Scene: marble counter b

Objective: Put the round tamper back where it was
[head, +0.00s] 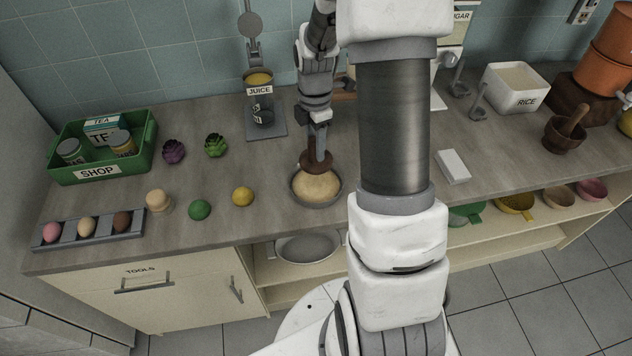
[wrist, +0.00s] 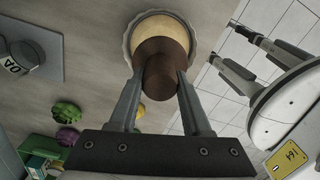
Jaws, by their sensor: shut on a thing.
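The round tamper (head: 318,166) is brown with a wide round foot. My gripper (head: 317,138) is shut on its handle and points down. The tamper is over a grey round dish (head: 295,191) filled with a pale tan, dough-like mass (head: 316,186). I cannot tell whether its foot touches the mass. In the wrist view, my gripper (wrist: 159,75) has one finger on each side of the tamper (wrist: 160,50), whose foot covers part of the pale mass (wrist: 160,26) inside the fluted dish rim (wrist: 126,38).
A juice stand (head: 265,124) is just behind left of the dish. Green (head: 199,210) and yellow (head: 242,196) balls lie left. A rack of egg-shaped things (head: 133,229) and a green SHOP crate (head: 150,150) are farther left. A white block (head: 453,166) lies right, past my arm.

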